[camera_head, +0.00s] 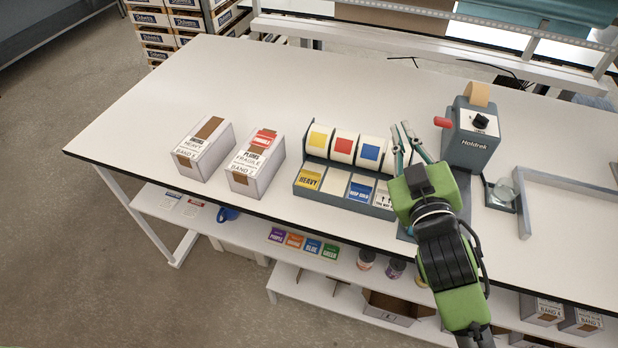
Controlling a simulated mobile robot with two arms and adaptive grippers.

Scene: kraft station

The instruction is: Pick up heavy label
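The heavy label (309,180) is a yellow label reading HEAVY. It lies in the leftmost front slot of a grey label dispenser (332,200) on the white table. My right gripper (402,128) comes in from the lower right. Its two fingers reach over the right end of the dispenser and point to the back. The fingers are apart, with nothing seen between them. It is well to the right of the heavy label and partly hides the rightmost roll. My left gripper is out of view.
Two white boxes (203,150) (256,163) stand left of the dispenser. A grey Holdrek machine (471,137) with a red handle stands close right of my gripper. A grey rail (570,183) lies farther right. The table (230,75) is clear behind the boxes.

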